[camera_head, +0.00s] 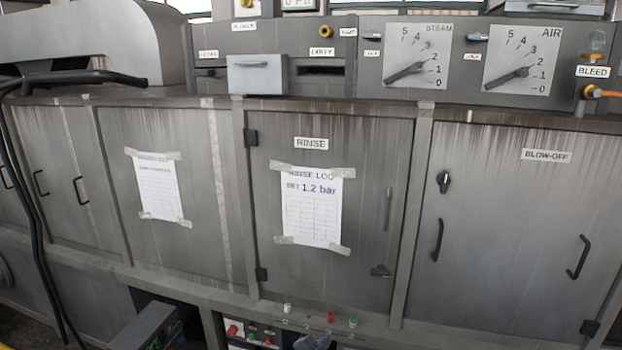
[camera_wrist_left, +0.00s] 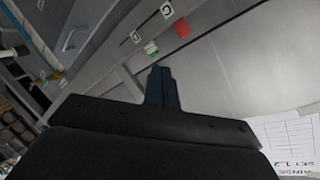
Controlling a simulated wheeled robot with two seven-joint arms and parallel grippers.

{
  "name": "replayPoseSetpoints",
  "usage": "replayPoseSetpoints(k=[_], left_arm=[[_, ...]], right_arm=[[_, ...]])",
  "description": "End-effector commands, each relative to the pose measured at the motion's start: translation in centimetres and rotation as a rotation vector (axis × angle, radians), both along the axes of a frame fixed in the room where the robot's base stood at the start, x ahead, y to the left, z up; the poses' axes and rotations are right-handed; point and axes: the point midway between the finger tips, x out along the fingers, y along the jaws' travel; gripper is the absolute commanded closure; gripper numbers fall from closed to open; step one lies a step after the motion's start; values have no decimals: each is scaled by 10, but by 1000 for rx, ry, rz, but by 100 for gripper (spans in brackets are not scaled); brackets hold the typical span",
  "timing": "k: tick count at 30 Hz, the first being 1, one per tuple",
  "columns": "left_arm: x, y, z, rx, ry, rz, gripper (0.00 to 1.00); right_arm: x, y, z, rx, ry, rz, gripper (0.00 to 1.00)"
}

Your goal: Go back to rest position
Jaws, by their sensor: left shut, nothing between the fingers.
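My left gripper shows in the left wrist view (camera_wrist_left: 162,86) with its two dark blue-grey fingers together and nothing between them. In the head view, what looks like its fingertips (camera_head: 312,342) show at the bottom edge, just below a row of small buttons on the machine's front. The rest of that gripper is cut off by the frame. My right gripper is in neither view.
A grey machine with a rinse door (camera_head: 375,225), a blow-off door (camera_head: 510,240) and two dials (camera_head: 418,55) stands ahead. A taped rinse log sheet (camera_head: 308,207) hangs on the door. A red button (camera_head: 331,317) and a green button (camera_head: 353,322) stick out below.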

Motion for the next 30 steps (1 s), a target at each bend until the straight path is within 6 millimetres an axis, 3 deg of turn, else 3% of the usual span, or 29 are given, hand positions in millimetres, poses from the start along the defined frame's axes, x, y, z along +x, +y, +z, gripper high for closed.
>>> replayPoseSetpoints(k=[1,8,14,21,30], left_arm=[[-10,8,-24,-13,51,34,100],[-55,49,-117,-67,268,194,100],[-113,87,-199,-105,461,338,100],[-204,133,-291,-137,686,510,100],[-338,183,-383,-155,945,715,100]], right_arm=[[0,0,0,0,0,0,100],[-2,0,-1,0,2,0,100],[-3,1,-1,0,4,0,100],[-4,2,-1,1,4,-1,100],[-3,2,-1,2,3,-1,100]])
